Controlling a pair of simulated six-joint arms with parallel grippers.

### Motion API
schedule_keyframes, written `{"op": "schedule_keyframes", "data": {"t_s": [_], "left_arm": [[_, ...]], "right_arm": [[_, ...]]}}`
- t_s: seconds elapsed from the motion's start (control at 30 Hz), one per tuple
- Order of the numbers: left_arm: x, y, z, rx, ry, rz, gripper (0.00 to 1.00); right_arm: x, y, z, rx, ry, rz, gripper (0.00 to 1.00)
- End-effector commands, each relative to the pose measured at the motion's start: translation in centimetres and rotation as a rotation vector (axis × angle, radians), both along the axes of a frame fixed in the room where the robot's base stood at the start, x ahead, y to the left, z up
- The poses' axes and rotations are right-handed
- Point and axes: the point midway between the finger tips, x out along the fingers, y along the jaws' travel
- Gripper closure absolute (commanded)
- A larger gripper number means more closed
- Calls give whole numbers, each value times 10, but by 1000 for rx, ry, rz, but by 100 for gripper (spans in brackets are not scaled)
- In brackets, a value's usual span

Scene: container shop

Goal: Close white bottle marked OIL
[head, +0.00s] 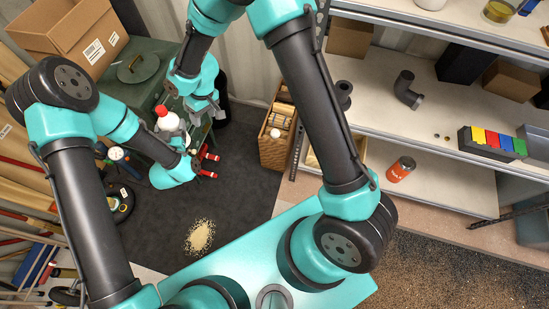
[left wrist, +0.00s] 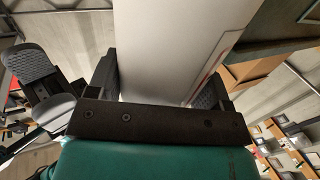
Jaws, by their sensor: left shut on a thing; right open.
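A white bottle (head: 168,123) with a red cap (head: 161,110) at its top shows left of centre in the head view. In the left wrist view its white body (left wrist: 168,45) rises between the dark fingers of my left gripper (left wrist: 160,88), which is shut on it. A little red marking shows at the body's edge; I cannot read the lettering. My right gripper (left wrist: 42,88) is open, with its fingers apart to the left of the bottle. The cap is out of sight in the left wrist view, and I cannot tell how firmly it sits.
Spilled grain (head: 200,236) lies on the dark floor mat (head: 243,185).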

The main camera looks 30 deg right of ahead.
Motion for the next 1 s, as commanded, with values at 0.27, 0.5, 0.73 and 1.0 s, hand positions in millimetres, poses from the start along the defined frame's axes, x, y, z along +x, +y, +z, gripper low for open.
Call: {"op": "schedule_keyframes", "data": {"t_s": [0.27,0.5,0.73,1.0], "left_arm": [[0,0,0,0,0,0,93],[0,0,0,0,0,0,93],[0,0,0,0,0,0,93],[0,0,0,0,0,0,93]], "right_arm": [[-69,-70,-81,86,31,-199,39],[-141,-122,-124,117,29,-385,39],[-191,-151,-139,112,18,-510,39],[-201,-157,-141,109,10,-533,39]]}}
